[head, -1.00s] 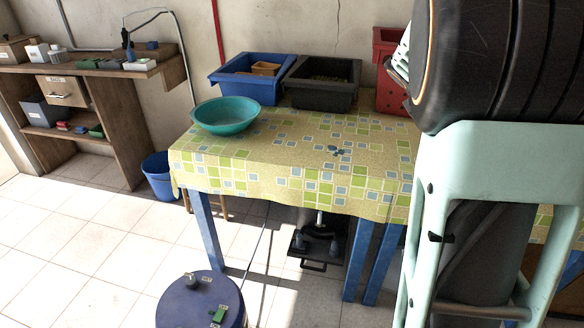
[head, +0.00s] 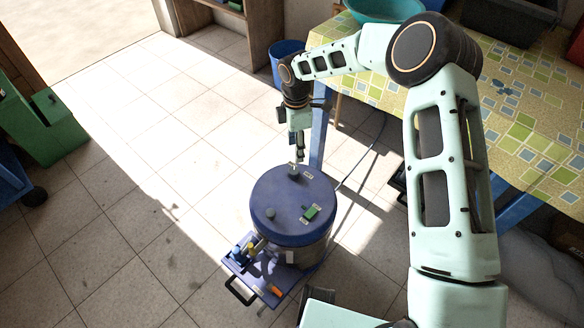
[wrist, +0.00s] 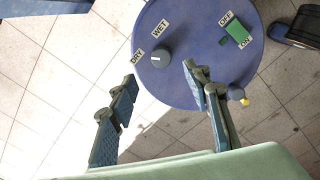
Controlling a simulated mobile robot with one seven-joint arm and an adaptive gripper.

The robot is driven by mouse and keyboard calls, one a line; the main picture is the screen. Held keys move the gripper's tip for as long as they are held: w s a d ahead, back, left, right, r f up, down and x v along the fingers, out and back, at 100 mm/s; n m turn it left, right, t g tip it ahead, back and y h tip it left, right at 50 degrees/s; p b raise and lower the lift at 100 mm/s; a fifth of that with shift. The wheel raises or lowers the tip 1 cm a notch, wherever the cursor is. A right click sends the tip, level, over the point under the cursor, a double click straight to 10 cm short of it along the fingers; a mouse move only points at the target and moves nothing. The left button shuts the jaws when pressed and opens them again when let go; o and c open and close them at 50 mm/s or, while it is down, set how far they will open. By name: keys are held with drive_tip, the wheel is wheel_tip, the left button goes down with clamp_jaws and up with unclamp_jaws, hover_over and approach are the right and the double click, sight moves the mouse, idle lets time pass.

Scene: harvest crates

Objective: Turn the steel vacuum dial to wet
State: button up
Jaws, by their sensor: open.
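The vacuum (head: 290,243) stands on the floor, a steel drum with a round blue lid (head: 268,192). Its dial (head: 293,171) is a small grey knob near the lid's far edge. In the wrist view, the dial (wrist: 161,57) lies between the labels DRY (wrist: 138,57) and WET (wrist: 160,29); a small pale mark on it seems to face DRY. My gripper (head: 298,152) points down above the dial. In the wrist view, my gripper (wrist: 162,74) is open and empty, one finger on each side of the dial's line, apparently not touching it.
A green switch (wrist: 236,32) marked OFF and ON sits on the lid beside the dial. A blue wheeled base (head: 242,262) holds tools. The cloth-covered table (head: 515,130) and a blue bucket (head: 287,62) stand behind.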

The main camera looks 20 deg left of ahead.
sight(294, 171)
drive_tip(key=f+b, duration=0.1)
drive_tip(key=f, duration=0.4)
drive_tip(key=f+b, duration=0.1)
drive_tip(key=f, duration=0.4)
drive_tip(key=shift+s+a+f, duration=0.15)
drive_tip(key=shift+a+f, duration=0.05)
drive_tip(key=shift+f, duration=0.2)
drive_tip(key=c, duration=1.1)
drive_tip(key=shift+c, duration=0.2)
